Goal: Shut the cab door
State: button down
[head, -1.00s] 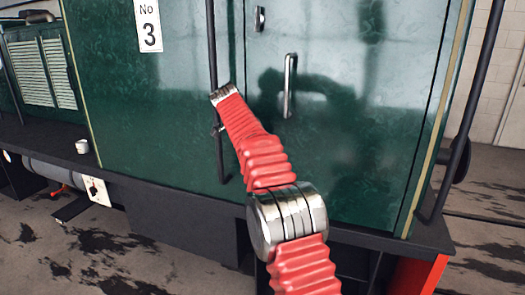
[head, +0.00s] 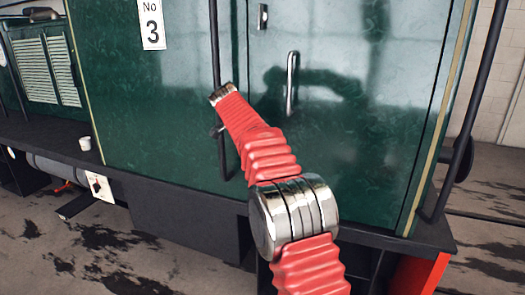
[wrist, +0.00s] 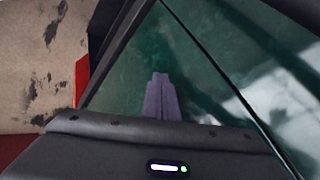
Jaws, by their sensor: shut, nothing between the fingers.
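The cab door (head: 345,150) is a glossy green panel in the head view, with dark seams at its left and right edges. It looks flush or nearly flush with the cab side; I cannot tell if it is fully shut. A vertical metal handle (head: 291,84) and a small lock plate (head: 262,17) are on its left part. My red arm reaches up in front of the door's left edge, and its far end hides my gripper there. In the wrist view my gripper (wrist: 160,77) is shut and empty, in front of green panelling with a dark diagonal seam. Contact is unclear.
A dark vertical handrail (head: 216,50) stands just left of the door, close to my arm. Another handrail (head: 481,90) is at the right. A black footplate ledge (head: 190,185) runs below the cab. A white cup (head: 85,143) stands on it at the left.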

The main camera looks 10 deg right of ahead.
jog(key=w+a+v, duration=0.1)
jog(key=v, duration=0.9)
jog(key=shift+s+a, duration=0.15)
jog(key=shift+a, duration=0.45)
jog(key=shift+n, duration=0.3)
